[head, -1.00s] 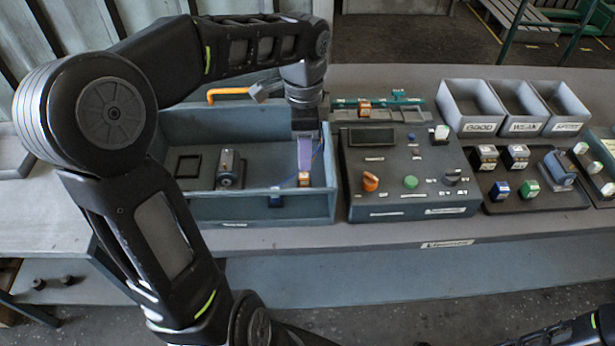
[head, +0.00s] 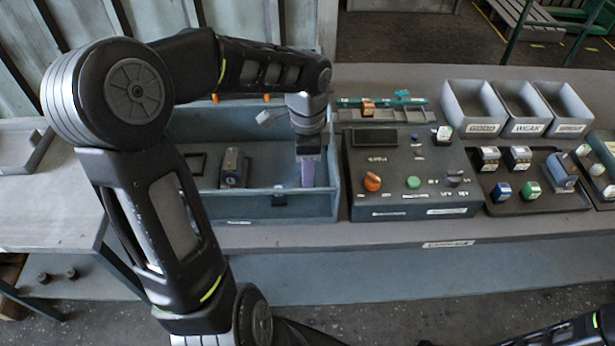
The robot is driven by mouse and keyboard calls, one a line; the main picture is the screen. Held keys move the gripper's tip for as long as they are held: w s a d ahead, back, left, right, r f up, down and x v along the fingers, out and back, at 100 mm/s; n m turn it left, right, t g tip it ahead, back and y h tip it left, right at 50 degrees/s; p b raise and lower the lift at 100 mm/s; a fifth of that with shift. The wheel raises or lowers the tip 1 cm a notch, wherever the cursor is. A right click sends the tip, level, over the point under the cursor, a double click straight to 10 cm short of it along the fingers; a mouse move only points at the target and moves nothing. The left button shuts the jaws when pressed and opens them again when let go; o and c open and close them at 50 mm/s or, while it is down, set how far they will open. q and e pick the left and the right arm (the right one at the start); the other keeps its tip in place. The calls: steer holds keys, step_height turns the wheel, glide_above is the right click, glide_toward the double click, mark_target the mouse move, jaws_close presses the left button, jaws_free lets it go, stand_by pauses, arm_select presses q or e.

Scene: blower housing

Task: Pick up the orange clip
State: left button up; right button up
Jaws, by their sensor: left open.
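My left gripper (head: 308,183) reaches down into the right end of the grey-blue open housing (head: 215,208), close to its front wall. Its jaws are open. The small orange clip seen at this spot a second ago does not show now; the gripper seems to cover it, and I cannot tell whether it lies between the fingers. Another small orange-brown piece (head: 368,107) sits on the rack with the green strip, right of the housing. My right gripper is out of the picture; only part of that arm shows at the lower right.
A dark motor-like block (head: 233,168) stands in the housing. To the right is a control box (head: 405,180) with an orange knob (head: 372,182). Further right are a dark tray (head: 520,205) with small blocks and three grey bins (head: 475,100). The table's front strip is clear.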

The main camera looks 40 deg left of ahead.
arm_select(q)
steer(key=shift+f, duration=0.9)
jaws_close()
